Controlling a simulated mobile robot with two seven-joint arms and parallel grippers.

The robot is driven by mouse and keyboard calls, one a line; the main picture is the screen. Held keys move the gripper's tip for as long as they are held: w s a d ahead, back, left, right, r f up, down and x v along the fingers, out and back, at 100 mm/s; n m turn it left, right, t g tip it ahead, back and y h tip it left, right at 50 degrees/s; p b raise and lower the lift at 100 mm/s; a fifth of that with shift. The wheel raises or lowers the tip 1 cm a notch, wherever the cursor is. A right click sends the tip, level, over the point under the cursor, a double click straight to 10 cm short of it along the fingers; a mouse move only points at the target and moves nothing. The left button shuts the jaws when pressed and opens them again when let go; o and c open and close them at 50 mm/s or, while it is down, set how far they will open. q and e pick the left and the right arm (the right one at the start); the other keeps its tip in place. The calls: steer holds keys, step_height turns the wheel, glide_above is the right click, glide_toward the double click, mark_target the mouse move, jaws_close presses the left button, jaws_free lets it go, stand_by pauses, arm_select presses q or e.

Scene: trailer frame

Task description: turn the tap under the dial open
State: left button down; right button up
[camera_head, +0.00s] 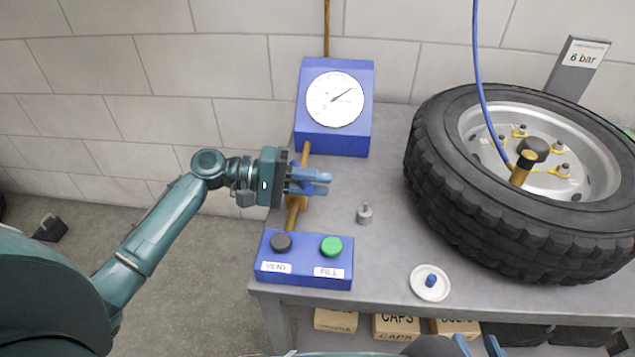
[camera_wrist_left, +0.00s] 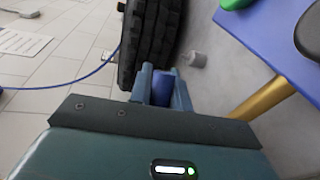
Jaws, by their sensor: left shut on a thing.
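The dial (camera_head: 335,99) is a white round face on a blue box, its needle pointing up and right. A brass pipe (camera_head: 292,215) runs below it to the button box. The tap's blue handle (camera_head: 309,188) shows at the pipe, partly hidden by my left gripper (camera_head: 322,183). My left gripper is shut on this handle; in the left wrist view the blue handle (camera_wrist_left: 163,88) sits between the fingers. I cannot tell how far the handle is turned. My right gripper (camera_head: 479,346) shows at the bottom edge, its fingers apart and empty.
The blue box with VENT and FILL buttons (camera_head: 304,279) stands at the bench's front left. A large tyre (camera_head: 440,190) lies to the right, with a blue hose (camera_head: 481,80). A small grey cap (camera_head: 364,215) and a white dish (camera_head: 420,290) stand on the bench between.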

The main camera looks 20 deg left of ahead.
arm_select(q)
steer(key=c, duration=1.3)
jaws_free()
steer(key=v, duration=1.3)
steer(key=shift+a, duration=0.1)
steer(key=shift+c, duration=0.4)
